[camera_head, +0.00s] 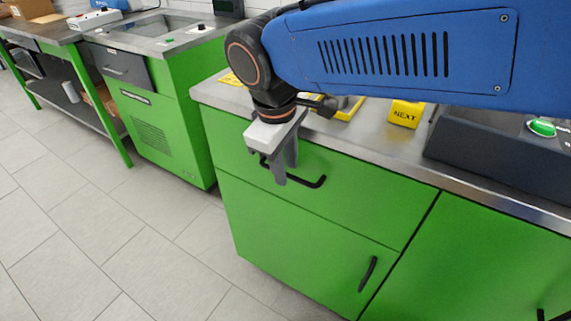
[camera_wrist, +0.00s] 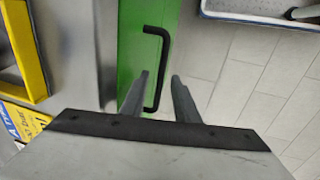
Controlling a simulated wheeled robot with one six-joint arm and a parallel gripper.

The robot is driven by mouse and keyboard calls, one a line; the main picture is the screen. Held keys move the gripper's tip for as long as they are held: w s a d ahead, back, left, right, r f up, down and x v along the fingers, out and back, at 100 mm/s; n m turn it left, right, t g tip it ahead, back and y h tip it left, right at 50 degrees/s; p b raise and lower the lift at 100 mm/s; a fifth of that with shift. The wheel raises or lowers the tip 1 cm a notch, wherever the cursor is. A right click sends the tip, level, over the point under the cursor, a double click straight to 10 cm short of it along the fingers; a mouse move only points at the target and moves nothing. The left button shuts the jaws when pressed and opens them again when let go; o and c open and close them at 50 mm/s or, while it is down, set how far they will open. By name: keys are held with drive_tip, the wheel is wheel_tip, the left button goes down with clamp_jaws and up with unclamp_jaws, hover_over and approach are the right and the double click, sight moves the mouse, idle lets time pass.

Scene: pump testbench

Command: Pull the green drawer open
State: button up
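The green drawer (camera_head: 225,138) is in the cabinet under the metal worktop, and its front looks flush with the cabinet, so it appears shut. Its black bar handle (camera_head: 312,183) runs along the front, partly hidden by my gripper (camera_head: 285,174). In the wrist view, the handle (camera_wrist: 166,50) stands out from the green front. My gripper (camera_wrist: 160,76) has its two grey fingers apart, one on each side of the handle's near end. I cannot see either finger touching the bar. In the head view the fingers point down at the drawer front.
A lower green door (camera_head: 300,245) with its own black handle (camera_head: 368,273) is below the drawer. On the worktop (camera_head: 385,140) are a yellow NEXT block (camera_head: 405,113) and a dark box with a green button (camera_head: 541,127). The tiled floor (camera_head: 120,235) in front is clear.

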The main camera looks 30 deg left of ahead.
clamp_jaws()
drive_tip(key=shift+s, duration=0.15)
drive_tip(key=s+a, duration=0.2)
drive_tip(key=s, duration=2.9)
drive_tip(key=shift+s+a, duration=0.35)
drive_tip(key=shift+o, duration=0.3)
unclamp_jaws()
